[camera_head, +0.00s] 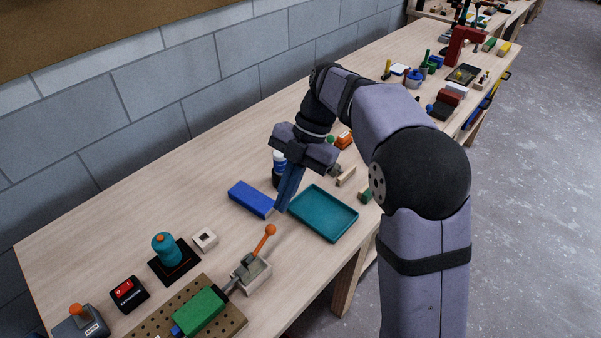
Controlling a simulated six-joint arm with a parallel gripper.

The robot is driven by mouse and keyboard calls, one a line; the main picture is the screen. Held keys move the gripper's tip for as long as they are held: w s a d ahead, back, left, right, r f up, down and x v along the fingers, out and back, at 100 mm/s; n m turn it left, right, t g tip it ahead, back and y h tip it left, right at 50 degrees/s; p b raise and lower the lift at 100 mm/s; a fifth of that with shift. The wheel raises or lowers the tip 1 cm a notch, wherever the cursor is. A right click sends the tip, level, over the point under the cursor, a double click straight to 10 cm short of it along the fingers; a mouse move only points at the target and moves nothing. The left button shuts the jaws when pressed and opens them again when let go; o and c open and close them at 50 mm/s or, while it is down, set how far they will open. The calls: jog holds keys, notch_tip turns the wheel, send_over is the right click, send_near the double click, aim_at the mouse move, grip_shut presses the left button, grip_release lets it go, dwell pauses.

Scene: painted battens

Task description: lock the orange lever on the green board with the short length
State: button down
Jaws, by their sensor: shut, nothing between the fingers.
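An orange-tipped lever (265,241) leans up and to the right from a pale block (250,277) near the front of the bench. Just left of it a green block (200,312) lies on a brown board with holes (232,318). I cannot make out a plainly green board. A short pale batten (346,176) and a short green piece (365,194) lie beyond the tray; which one is the short length I cannot tell. My gripper (281,207) points down between the blue block and the tray, shut and empty, away from the lever.
A teal tray (349,229) stands right of my gripper, and a blue block (249,199) lies left. A dark bottle (278,168) is partly behind my gripper. A teal knob on a black base (168,260), a red switch box (127,293) and another orange-knobbed box (78,322) stand at left.

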jog(key=w+d+r, duration=0.3)
jog(key=shift+w+d+r, duration=0.15)
jog(key=shift+d+r, duration=0.2)
jog(key=shift+r, duration=0.05)
dwell(0.6)
